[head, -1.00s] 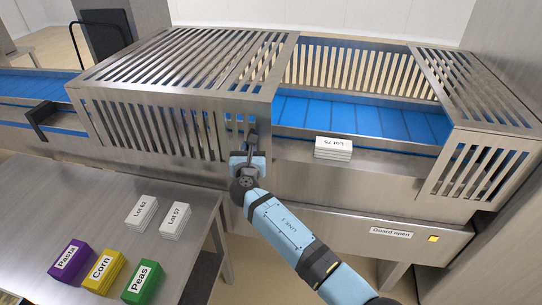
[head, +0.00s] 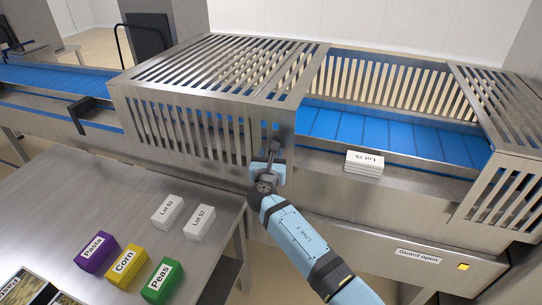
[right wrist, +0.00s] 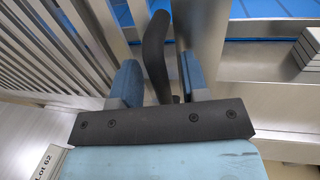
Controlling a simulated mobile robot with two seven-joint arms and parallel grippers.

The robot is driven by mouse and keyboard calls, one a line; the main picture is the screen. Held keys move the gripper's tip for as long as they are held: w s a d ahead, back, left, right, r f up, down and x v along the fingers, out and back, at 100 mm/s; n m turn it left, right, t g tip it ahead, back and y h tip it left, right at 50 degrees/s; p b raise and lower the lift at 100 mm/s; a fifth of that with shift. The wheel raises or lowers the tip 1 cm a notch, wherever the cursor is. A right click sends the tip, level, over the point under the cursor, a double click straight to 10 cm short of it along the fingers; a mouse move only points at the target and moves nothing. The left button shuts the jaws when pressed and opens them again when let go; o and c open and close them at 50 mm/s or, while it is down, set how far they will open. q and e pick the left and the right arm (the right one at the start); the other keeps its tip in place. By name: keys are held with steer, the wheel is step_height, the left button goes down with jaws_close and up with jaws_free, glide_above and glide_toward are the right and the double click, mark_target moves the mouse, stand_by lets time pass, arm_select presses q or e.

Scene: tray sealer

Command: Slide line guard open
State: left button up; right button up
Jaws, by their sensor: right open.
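The line guard (head: 185,130) is a slatted metal cover over the blue conveyor, standing on the left of an open gap in the line. Its dark handle (head: 276,147) is upright at the guard's right front end. My right gripper (head: 268,172) is at this handle. In the right wrist view the handle (right wrist: 155,45) stands between the two open fingers of my right gripper (right wrist: 160,78), with visible space beside it. The blue belt (head: 375,132) is exposed in the gap. My left gripper is not in view.
A white Lot 75 stack (head: 364,162) sits on the ledge before the gap. A fixed slatted cover (head: 505,100) is on the right, with a "Guard open" label (head: 417,256) below. The table (head: 60,200) at left holds Lot stacks and coloured Pasta, Corn and Peas blocks.

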steer(key=shift+s, duration=0.1)
steer(key=shift+s+p, duration=0.3)
steer(key=shift+p, duration=0.15)
steer(key=s+p, duration=0.6)
steer(key=s, duration=0.7)
steer(key=shift+a+p, duration=0.25)
steer(key=shift+p, duration=0.05)
